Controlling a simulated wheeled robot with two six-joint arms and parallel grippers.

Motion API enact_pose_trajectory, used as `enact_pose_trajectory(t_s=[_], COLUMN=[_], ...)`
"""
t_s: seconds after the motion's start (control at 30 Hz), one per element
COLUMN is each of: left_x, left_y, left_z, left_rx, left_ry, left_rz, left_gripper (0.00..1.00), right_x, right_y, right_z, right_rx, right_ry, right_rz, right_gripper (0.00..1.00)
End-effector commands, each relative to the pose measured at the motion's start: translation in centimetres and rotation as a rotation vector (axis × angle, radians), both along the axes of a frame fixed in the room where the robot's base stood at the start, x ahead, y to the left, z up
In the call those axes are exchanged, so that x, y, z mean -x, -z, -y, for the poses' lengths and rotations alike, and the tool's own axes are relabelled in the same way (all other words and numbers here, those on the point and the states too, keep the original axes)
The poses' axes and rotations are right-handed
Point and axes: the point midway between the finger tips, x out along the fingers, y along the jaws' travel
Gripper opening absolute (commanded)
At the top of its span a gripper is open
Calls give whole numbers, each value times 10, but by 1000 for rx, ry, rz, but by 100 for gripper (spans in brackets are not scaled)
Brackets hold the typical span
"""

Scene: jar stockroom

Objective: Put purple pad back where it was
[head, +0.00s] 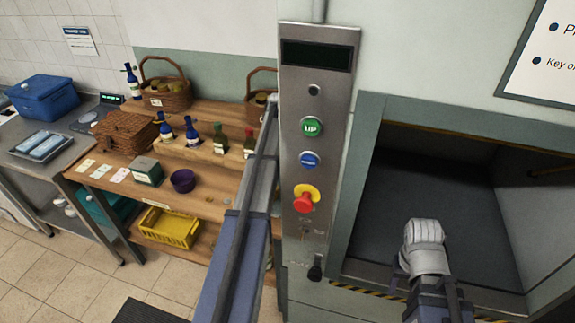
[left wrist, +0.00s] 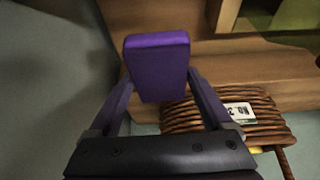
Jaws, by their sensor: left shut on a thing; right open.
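The purple pad (left wrist: 158,68) is a small block with rounded corners, seen in the left wrist view. My left gripper (left wrist: 160,92) is shut on it, one finger on each side, and holds it in front of a wooden surface. In the head view I cannot make out the pad or the left fingertips. My right gripper (head: 425,255) is open in front of the dark lift opening (head: 440,190). A pale ribbed shape shows at its end, and I cannot tell its fingers apart there.
A steel control panel (head: 312,170) with buttons stands between my arms. A wooden bench (head: 215,160) holds bottles, baskets and a dark purple bowl (head: 183,181). A yellow crate (head: 170,228) is below.

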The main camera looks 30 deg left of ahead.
Motion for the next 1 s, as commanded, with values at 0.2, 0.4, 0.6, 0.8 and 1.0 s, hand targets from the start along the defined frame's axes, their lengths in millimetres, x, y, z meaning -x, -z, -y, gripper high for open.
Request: enact_pose_trajectory(t_s=[0.2, 0.4, 0.6, 0.8, 1.0], left_x=[0, 0, 0, 0, 0], left_y=[18, 50, 65, 67, 90], left_z=[0, 0, 0, 0, 0], left_rx=[0, 0, 0, 0, 0], left_ry=[0, 0, 0, 0, 0], left_rz=[0, 0, 0, 0, 0], left_gripper=[39, 39, 39, 39, 39], right_x=[0, 0, 0, 0, 0], right_y=[18, 50, 65, 67, 90], right_z=[0, 0, 0, 0, 0], right_rx=[0, 0, 0, 0, 0], right_ry=[0, 1, 1, 0, 0], right_rz=[0, 0, 0, 0, 0], right_gripper=[50, 50, 50, 50, 50])
